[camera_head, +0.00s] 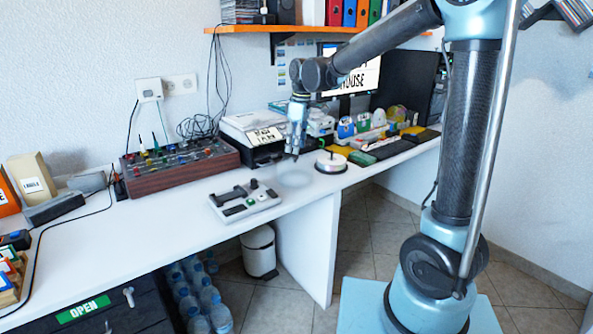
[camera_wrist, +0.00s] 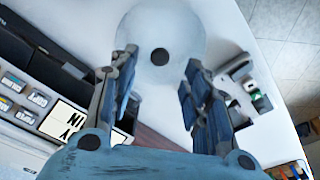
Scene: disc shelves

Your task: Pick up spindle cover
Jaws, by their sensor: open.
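The spindle cover (camera_head: 294,178) is a faint, see-through round thing on the white desk in the head view, hard to make out. In the wrist view, a pale translucent round top with a dark round spot at its middle, which I take as the cover (camera_wrist: 160,22), lies ahead of the fingers. My gripper (camera_head: 293,156) points down above the cover, apart from it as far as I can tell. In the wrist view my gripper (camera_wrist: 161,62) is open, its two blue-grey fingers spread with nothing between them. They hide parts of the cover's sides.
A white disc stack with a dark spindle (camera_head: 331,162) stands right of the cover. A grey-white control box (camera_head: 245,201) lies to the left. A printer (camera_head: 262,138) is behind. The desk's front edge (camera_head: 290,214) is close. Bare desk lies left of the control box.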

